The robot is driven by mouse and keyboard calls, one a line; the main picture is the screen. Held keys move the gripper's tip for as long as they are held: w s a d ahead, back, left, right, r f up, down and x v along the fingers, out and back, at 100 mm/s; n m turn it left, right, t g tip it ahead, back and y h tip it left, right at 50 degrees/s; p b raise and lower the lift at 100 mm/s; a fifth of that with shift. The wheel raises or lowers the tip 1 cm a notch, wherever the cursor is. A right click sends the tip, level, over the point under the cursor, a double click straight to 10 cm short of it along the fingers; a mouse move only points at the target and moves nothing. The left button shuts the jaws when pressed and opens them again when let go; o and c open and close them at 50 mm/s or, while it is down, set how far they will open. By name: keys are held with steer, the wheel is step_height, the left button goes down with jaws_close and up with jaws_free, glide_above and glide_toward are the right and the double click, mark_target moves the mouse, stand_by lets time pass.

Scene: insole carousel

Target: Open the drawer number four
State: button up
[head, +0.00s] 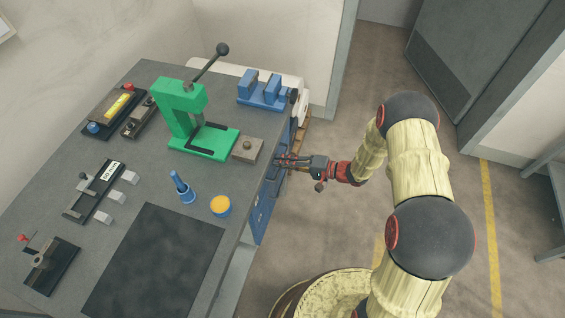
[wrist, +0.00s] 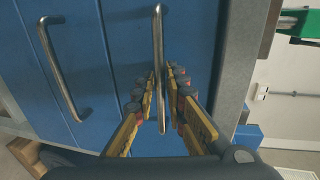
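The blue drawer unit (head: 261,212) is under the right side of the workbench. In the wrist view its blue drawer fronts (wrist: 110,45) appear turned on their side and look closed. One silver bar handle (wrist: 158,40) runs between the two fingers of my gripper (wrist: 160,80); a second handle (wrist: 58,70) lies to the left. My gripper is open, with a gap between the fingers and the handle. In the head view my gripper (head: 282,160) is at the bench's right edge, by the drawer fronts. No drawer number is readable, so I cannot tell which is number four.
The workbench (head: 150,185) carries a green press (head: 185,115), a blue fixture (head: 262,90), a blue pot with orange contents (head: 220,205) and a dark mat (head: 155,260). The floor (head: 340,220) right of the bench is clear around my arm.

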jaws_close()
stand_by(0.5)
steer(key=shift+d, duration=0.1)
steer(key=f+b+v, duration=0.1)
steer(key=f+v, duration=0.2)
steer(key=v, duration=1)
steer(key=d+f+b+v, duration=0.1)
steer(key=f+v, duration=0.1)
steer(key=v, duration=1.2)
steer(key=shift+s+d+f, duration=0.15)
steer(key=shift+s+f, duration=0.05)
steer(key=shift+f, duration=0.2)
steer(key=shift+o, duration=0.2)
jaws_free()
steer(key=v, duration=1.2)
